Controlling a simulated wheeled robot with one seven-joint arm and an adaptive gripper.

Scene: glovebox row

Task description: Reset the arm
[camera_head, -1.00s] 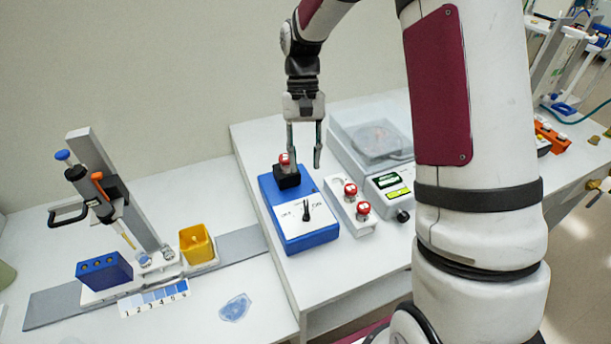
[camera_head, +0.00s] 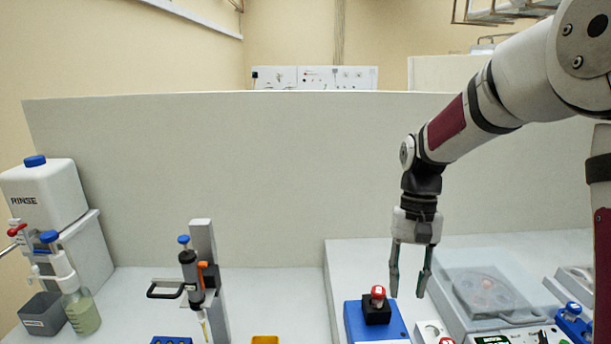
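My gripper (camera_head: 408,284) hangs from the bent arm at the right, fingers pointing down. The two fingers are apart with nothing visible between them. It is above the bench, close to a red-capped vial (camera_head: 378,294) in the black well of a blue device (camera_head: 354,323). In this view the left finger is just right of the vial; I cannot tell the depth between them. The lower part of the blue device is cut off by the frame's bottom edge.
A balance-like instrument with a clear cover (camera_head: 485,292) stands right of the gripper. A pipette on a stand (camera_head: 191,270), a RINSE container (camera_head: 42,192) and a bottle (camera_head: 80,312) are on the left. A grey partition (camera_head: 230,180) rises behind the bench; open air lies above it.

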